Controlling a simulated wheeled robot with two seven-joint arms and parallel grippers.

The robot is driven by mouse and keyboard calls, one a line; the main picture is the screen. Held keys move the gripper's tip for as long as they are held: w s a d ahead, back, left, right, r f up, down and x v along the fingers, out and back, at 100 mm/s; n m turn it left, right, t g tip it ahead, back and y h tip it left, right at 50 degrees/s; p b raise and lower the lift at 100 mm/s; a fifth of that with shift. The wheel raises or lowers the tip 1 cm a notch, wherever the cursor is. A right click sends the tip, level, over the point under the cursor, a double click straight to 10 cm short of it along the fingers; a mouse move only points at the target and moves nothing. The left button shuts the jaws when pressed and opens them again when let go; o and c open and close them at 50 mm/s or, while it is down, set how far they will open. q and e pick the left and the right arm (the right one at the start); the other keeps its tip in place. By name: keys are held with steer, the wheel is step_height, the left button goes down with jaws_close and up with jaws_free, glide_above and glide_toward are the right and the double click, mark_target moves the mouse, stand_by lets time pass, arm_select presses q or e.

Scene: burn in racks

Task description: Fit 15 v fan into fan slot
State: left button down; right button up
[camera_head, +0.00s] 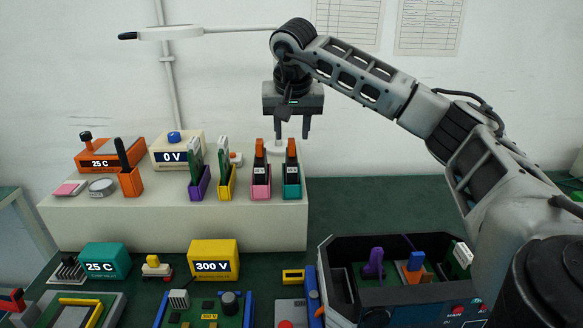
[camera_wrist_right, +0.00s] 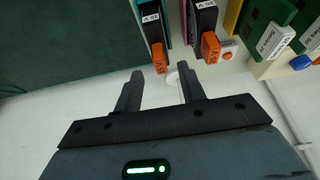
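Two black modules with orange tops stand upright on the beige shelf, one in a pink holder (camera_head: 261,191) and one in a teal holder (camera_head: 292,191). The left module (camera_head: 259,160) and right module (camera_head: 291,160) also show in the right wrist view, the left one (camera_wrist_right: 203,22) and right one (camera_wrist_right: 152,27); their white labels are hard to read. I cannot tell for sure which is the 15 V fan. The open black case (camera_head: 345,240) holds slots and parts; I cannot pick out the fan slot. My right gripper (camera_head: 292,134) is open and empty, above and behind the modules. My left gripper is out of view.
Purple (camera_head: 199,189) and yellow (camera_head: 227,190) holders with green cards stand left of the modules. An orange holder (camera_head: 130,186) and a 0 V box (camera_head: 176,147) are farther left. Teal (camera_head: 105,259) and yellow (camera_head: 213,258) boxes stand in front.

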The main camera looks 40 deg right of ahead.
steer(key=shift+x, duration=1.35)
jaws_close()
steer(key=shift+r, duration=0.1)
